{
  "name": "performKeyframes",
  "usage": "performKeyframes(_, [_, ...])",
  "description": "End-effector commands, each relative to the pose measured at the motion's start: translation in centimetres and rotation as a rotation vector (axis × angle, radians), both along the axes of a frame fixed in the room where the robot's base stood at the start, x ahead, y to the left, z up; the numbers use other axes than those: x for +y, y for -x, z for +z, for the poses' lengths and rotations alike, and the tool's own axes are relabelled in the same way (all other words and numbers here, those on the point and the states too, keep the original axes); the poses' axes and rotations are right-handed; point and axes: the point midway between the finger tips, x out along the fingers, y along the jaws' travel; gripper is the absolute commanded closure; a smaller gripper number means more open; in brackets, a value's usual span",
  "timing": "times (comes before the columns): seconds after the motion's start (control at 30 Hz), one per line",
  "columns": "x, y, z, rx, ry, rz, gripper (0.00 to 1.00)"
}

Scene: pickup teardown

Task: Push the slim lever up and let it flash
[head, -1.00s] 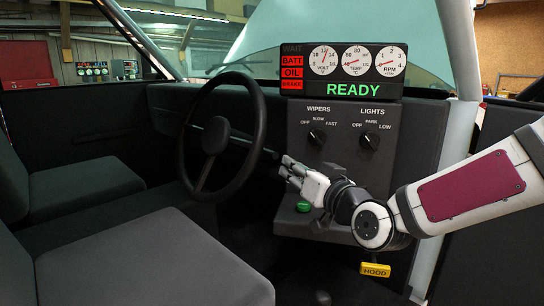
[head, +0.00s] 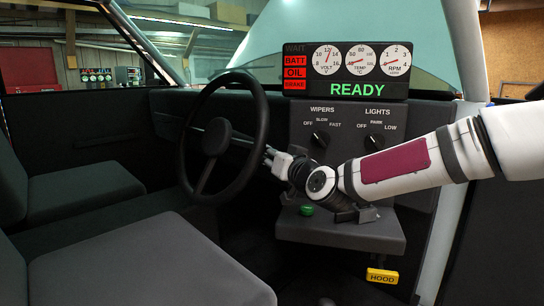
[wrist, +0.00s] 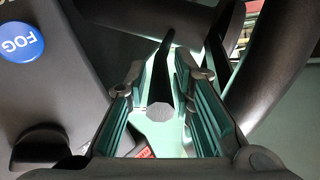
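The slim lever (wrist: 160,85) is a thin dark stalk with a flat faceted end. In the wrist view it lies between the two fingers of my gripper (wrist: 160,92), with gaps showing on both sides. My gripper (head: 271,158) is open, just right of the steering wheel (head: 259,115) in the head view. The lever's far part runs towards the wheel and column. In the head view the lever near my fingers is too small and dark to make out clearly.
The gauge panel (head: 345,69) shows a green READY and red BATT, OIL and BRAKE lamps. The wipers knob (head: 320,139) and lights knob (head: 374,142) are above my arm. A green button (head: 307,210) is below. A blue FOG button (wrist: 20,41) is at left in the wrist view.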

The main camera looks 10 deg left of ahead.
Motion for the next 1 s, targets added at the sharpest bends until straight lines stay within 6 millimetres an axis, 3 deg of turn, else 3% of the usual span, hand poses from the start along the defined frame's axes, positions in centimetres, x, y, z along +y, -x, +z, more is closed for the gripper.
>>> performKeyframes(0.17, [0.0,0.0,0.0,0.000,0.000,0.000,0.78])
performKeyframes(0.27, [0.0,0.0,0.0,0.000,0.000,0.000,1.00])
performKeyframes(1.0, [0.1,0.0,1.3,0.061,0.077,0.001,1.00])
